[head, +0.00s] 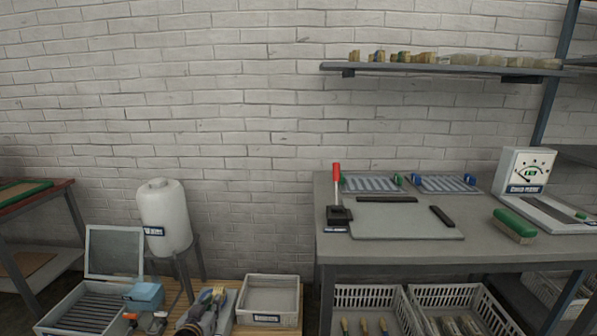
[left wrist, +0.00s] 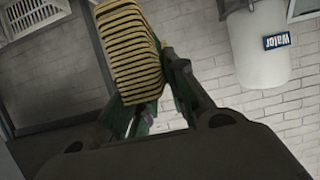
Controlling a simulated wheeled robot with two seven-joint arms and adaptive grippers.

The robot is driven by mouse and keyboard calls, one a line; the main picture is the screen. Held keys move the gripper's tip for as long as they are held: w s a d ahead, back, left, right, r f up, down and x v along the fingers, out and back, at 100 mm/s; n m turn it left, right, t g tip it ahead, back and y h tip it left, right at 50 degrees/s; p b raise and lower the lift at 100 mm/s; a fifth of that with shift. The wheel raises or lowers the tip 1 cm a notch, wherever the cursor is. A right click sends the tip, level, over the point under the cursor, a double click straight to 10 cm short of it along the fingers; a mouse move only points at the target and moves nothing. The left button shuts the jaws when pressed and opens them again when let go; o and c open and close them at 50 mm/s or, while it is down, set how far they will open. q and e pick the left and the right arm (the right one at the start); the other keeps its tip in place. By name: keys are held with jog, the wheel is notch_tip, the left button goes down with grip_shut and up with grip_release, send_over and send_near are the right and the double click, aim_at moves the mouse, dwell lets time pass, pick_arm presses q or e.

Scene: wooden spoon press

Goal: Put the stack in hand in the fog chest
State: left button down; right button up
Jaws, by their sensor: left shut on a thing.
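My left gripper (head: 208,309) is low in the head view, between the fog chest and a grey tray. In the left wrist view my left gripper (left wrist: 148,100) is shut on the stack (left wrist: 128,48), a bundle of tan wooden layers with dark lines between them. The stack shows only small in the head view (head: 218,294). The likely fog chest (head: 60,314) is a grey box at the lower left with dark slats inside. Its pale lid (head: 114,250) stands open at the back. The stack is to the right of this box, apart from it. My right gripper is not in view.
A white water tank (head: 163,217) stands behind the chest. A light blue device (head: 147,296) is at the chest's right side. An empty grey tray (head: 271,299) is to the right of my gripper. A workbench (head: 335,250) with a red-handled press (head: 338,195) stands farther right.

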pick_arm(q)
jog(key=shift+s+d+r, duration=0.3)
jog(key=shift+s+d, duration=0.05)
jog(key=shift+d, duration=0.4)
jog(key=shift+s+d+r, duration=0.25)
jog(key=shift+s+d, duration=0.15)
jog(key=shift+d, duration=0.4)
jog(key=shift+s+d+r, duration=0.3)
jog(key=shift+s+d, duration=0.05)
jog(key=shift+d, duration=0.4)
